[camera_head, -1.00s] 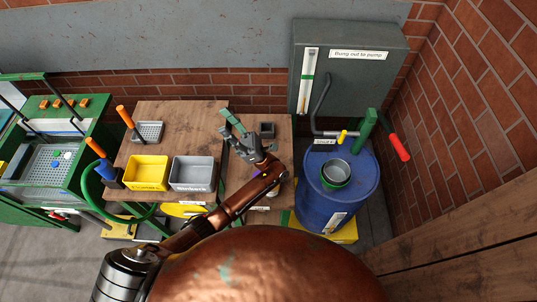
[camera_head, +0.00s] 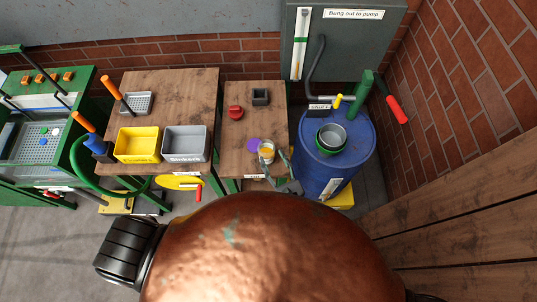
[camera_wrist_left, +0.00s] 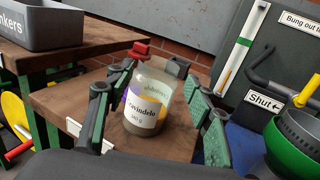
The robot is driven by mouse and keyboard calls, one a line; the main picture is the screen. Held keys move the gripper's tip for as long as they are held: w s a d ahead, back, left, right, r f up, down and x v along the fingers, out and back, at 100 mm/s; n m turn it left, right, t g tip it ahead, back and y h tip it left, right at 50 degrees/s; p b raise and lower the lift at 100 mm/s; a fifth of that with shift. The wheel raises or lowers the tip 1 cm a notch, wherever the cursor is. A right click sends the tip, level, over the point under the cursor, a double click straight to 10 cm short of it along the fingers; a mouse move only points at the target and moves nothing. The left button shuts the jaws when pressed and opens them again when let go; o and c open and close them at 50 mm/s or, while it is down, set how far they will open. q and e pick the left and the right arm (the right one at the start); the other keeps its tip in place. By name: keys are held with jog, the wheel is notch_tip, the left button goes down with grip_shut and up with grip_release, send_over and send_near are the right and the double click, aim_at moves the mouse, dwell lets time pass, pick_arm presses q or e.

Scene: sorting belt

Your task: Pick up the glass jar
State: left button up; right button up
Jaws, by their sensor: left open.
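The glass jar (camera_head: 267,150) stands upright near the front edge of the small wooden table (camera_head: 240,108). My left gripper (camera_head: 274,166) is open at the table's front edge. In the wrist view its green-padded fingers (camera_wrist_left: 155,88) stand on either side of the jar. I cannot tell whether they touch it. My right gripper is not in view.
A red object (camera_head: 236,112) and a dark square holder (camera_head: 261,96) stand farther back on the table. To the right is a blue drum (camera_head: 345,160) with a green-and-grey pot (camera_head: 331,138). Yellow (camera_head: 138,145) and grey (camera_head: 185,144) bins stand on the table to the left.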

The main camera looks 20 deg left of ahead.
aim_at(264, 141)
pick_arm(q)
jog(key=p+x, duration=0.1)
jog(key=x, duration=1.1)
jog(key=shift+s+a+p, duration=0.1)
jog(key=shift+a+p, duration=0.05)
jog(key=shift+p, duration=0.25)
jog(key=shift+c, duration=0.5)
grip_shut()
